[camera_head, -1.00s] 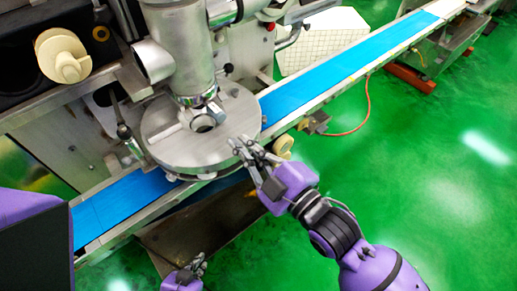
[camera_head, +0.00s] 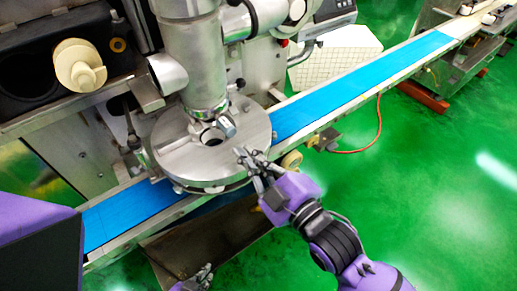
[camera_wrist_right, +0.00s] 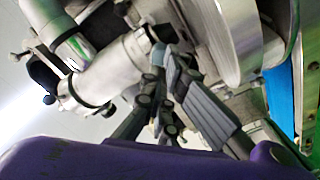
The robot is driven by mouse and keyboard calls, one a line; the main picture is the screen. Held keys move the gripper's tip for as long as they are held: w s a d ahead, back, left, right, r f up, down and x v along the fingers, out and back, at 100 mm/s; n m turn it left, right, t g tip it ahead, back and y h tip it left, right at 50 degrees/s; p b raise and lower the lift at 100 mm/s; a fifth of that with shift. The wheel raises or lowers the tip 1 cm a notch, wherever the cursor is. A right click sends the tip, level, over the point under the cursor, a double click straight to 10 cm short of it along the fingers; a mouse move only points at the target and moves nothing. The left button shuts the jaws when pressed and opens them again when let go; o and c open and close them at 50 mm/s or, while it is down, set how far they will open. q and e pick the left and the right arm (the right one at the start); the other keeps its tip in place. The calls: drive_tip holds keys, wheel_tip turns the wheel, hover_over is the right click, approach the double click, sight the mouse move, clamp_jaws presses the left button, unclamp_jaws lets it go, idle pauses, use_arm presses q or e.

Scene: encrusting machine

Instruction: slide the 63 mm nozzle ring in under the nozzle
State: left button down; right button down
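The steel nozzle column (camera_head: 195,65) stands over a round steel plate (camera_head: 175,160). A dark opening (camera_head: 212,137) shows in the plate, and a short steel tube end (camera_head: 228,127) is beside it. My right gripper (camera_head: 246,160) is at the plate's near right edge, pointing towards it. In the right wrist view its fingers (camera_wrist_right: 168,62) converge towards the tips, and nothing held can be made out between them. I cannot pick out the 63 mm nozzle ring with certainty. My left gripper (camera_head: 203,275) is at the bottom edge, small and partly cut off.
A blue conveyor belt (camera_head: 350,88) passes under the plate. A cream spool (camera_head: 80,66) and a small orange ring (camera_head: 118,45) are at upper left. Open green floor (camera_head: 430,180) lies to the right.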

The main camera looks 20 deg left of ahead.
sight(232, 133)
use_arm(q)
drive_tip(key=shift+a, duration=0.1)
use_arm(e)
drive_tip(key=shift+w+a, duration=0.1)
drive_tip(key=shift+x, duration=1.45)
use_arm(q)
drive_tip(key=shift+w+r, duration=0.35)
drive_tip(key=shift+r, duration=0.05)
use_arm(e)
drive_tip(key=shift+x, duration=1.2)
